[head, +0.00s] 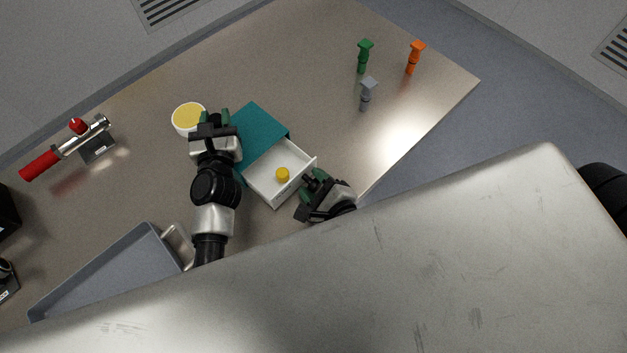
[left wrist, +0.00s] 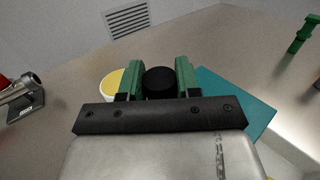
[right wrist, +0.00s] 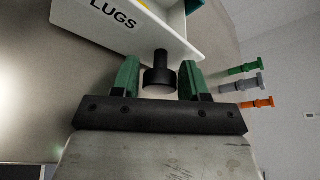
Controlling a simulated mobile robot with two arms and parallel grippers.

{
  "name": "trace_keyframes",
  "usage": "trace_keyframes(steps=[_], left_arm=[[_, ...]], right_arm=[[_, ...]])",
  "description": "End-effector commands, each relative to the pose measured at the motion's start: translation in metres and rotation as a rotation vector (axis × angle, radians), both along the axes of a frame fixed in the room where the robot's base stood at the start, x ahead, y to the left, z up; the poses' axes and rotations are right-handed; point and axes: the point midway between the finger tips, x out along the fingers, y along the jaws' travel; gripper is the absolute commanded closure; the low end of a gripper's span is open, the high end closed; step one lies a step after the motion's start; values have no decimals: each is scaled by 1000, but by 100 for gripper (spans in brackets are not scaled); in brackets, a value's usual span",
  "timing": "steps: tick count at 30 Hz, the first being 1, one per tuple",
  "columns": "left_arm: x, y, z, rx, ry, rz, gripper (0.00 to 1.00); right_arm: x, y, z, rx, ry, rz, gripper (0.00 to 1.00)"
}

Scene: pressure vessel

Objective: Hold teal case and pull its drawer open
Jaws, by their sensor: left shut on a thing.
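The teal case (head: 257,123) stands on the table with its white drawer (head: 262,183) pulled well out toward the lower right. A yellow piece (head: 282,174) lies in the drawer. My left gripper (head: 217,116) is at the case's left side, its green fingers shut on a black knob (left wrist: 159,83); the case also shows in the left wrist view (left wrist: 232,98). My right gripper (head: 312,183) is at the drawer front, which reads LUGS in the right wrist view (right wrist: 125,22). Its fingers are open around the drawer's black knob (right wrist: 160,72), with gaps on both sides.
A white bowl with yellow contents (head: 187,117) is close to the left gripper. Green (head: 365,56), grey (head: 367,94) and orange (head: 414,57) pegs stand at the right. A red-handled tool (head: 66,146) and a grey tray (head: 110,272) are at the left.

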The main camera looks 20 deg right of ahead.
Motion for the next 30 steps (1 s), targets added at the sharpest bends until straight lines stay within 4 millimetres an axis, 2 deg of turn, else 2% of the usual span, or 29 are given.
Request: trace_keyframes(steps=[7, 11, 21, 25, 30], left_arm=[[0, 0, 0, 0, 0, 0, 100], [0, 0, 0, 0, 0, 0, 100], [0, 0, 0, 0, 0, -1, 100], [0, 0, 0, 0, 0, -1, 100], [0, 0, 0, 0, 0, -1, 100]], right_arm=[[-1, 0, 0, 0, 0, 0, 56], [-13, -3, 3, -1, 3, 0, 56], [-79, -16, 24, -2, 5, 1, 56], [-98, -20, 30, -1, 3, 1, 56], [-111, -23, 35, -1, 1, 0, 56]])
